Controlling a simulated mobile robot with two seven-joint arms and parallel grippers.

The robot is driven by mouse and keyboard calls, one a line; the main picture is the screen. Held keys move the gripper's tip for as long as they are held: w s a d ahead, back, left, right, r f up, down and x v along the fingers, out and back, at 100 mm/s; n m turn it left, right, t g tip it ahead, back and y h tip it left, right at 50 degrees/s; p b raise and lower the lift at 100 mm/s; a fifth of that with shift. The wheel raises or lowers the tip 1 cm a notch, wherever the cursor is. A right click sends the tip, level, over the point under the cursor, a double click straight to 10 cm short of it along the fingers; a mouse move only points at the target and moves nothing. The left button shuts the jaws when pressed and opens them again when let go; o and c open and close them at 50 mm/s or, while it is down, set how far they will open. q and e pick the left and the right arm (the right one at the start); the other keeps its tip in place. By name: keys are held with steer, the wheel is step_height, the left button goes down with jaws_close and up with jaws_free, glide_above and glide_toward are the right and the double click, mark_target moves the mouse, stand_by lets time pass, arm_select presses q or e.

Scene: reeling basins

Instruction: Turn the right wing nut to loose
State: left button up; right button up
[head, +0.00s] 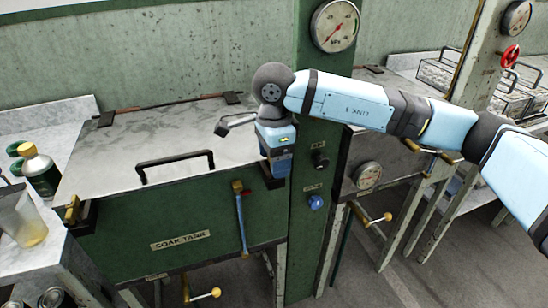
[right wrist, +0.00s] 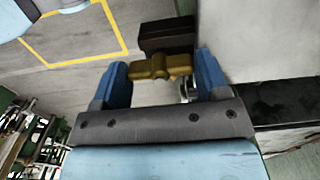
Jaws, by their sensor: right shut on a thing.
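The right wing nut (right wrist: 160,66) is brass and shows in the right wrist view between the two blue fingers, in front of a dark block. In the head view my right gripper (head: 273,160) points down over the front right corner of the soak tank's lid (head: 130,145) and hides this wing nut. My right gripper also shows in the right wrist view (right wrist: 160,85), shut on the wing nut with a finger at each end. The left wing nut (head: 72,209), brass on a black bracket, sits at the lid's front left corner. My left gripper is out of view.
The lid is down on the green tank (head: 150,225) and has a black handle (head: 176,163). A blue-handled lever (head: 241,222) hangs on the tank front. A green post (head: 315,235) with a gauge (head: 335,26) and knobs stands close right of my gripper. Bottles (head: 38,168) stand at left.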

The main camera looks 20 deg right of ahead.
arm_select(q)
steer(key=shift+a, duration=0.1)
arm_select(e)
steer(key=o, duration=0.9)
steer(key=shift+o, duration=0.2)
arm_select(q)
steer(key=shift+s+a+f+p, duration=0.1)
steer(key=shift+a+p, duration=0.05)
steer(key=shift+p, duration=0.65)
arm_select(e)
step_height(320, 180, up, 14)
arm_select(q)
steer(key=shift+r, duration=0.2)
